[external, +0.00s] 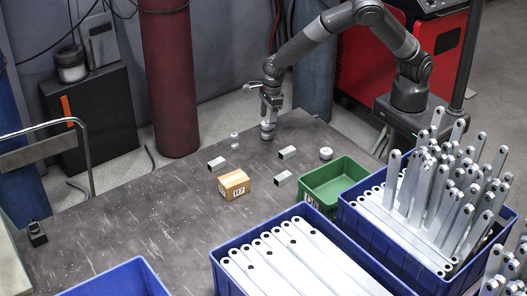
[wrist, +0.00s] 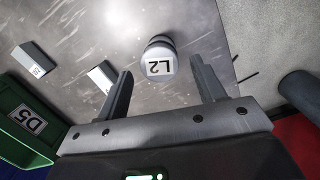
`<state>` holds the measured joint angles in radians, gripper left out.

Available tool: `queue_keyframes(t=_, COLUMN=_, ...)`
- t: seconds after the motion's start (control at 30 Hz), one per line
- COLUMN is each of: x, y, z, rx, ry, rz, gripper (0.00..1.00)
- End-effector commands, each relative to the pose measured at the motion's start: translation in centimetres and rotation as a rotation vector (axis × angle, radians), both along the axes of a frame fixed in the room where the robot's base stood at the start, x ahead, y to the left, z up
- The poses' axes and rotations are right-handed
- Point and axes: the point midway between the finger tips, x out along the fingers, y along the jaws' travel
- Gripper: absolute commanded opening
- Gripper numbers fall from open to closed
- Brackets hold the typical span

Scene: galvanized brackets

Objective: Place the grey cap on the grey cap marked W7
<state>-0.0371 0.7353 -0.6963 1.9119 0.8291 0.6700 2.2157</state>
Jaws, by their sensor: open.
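My gripper (external: 268,122) is open and points down over the back of the table. Another small pale round piece (external: 234,139) stands to the left of my gripper. A low pale round cap (external: 326,154) lies to the right, near the green bin. No W7 mark is readable on either piece.
Grey rectangular tubes (external: 217,163) (external: 287,152) (external: 283,178) lie in front of my gripper. A cardboard box (external: 233,184), a green bin (external: 320,193) marked D5 in the wrist view, and blue crates of metal bars (external: 215,263) stand nearer the camera.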

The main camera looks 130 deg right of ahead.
Motion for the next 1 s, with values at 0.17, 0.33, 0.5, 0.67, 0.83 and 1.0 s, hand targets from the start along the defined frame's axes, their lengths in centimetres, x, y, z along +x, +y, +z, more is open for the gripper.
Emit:
queue_keyframes(t=0.17, x=-0.4, y=0.2, z=4.2, rx=0.000, ry=-0.005, rz=0.002, gripper=0.63)
queue_keyframes(t=0.33, x=-0.8, y=0.3, z=7.4, rx=0.000, ry=-0.003, rz=0.001, gripper=0.63)
queue_keyframes(t=0.5, x=-1.1, y=0.3, z=9.2, rx=0.001, ry=-0.001, rz=0.001, gripper=0.63)
queue_keyframes(t=0.67, x=-1.4, y=1.3, z=10.4, rx=0.013, ry=-0.012, rz=0.078, gripper=0.63)
queue_keyframes(t=0.83, x=-2.5, y=5.1, z=13.3, rx=0.043, ry=-0.058, rz=0.395, gripper=0.63)
queue_keyframes(t=1.0, x=-4.6, y=9.8, z=17.0, rx=0.029, ry=-0.134, rz=0.824, gripper=0.63)
